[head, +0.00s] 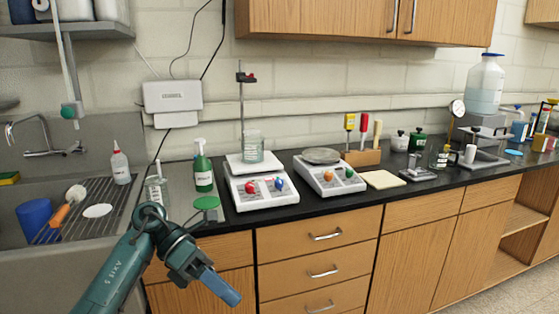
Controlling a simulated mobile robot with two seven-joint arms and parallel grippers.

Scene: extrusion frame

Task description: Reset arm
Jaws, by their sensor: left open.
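My left arm comes in from the lower left, and its gripper (221,288) hangs in front of the wooden cabinet, below the edge of the black counter (225,221). Its blue fingers point down and to the right. The gripper is open, and I see nothing held in it. The fingers largely overlap in this view. My right gripper is not in view.
A hotplate with a beaker (253,146) and a second device (328,178) stand on the counter. The sink rack (110,213) is left. Space before the drawers (318,270) looks clear.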

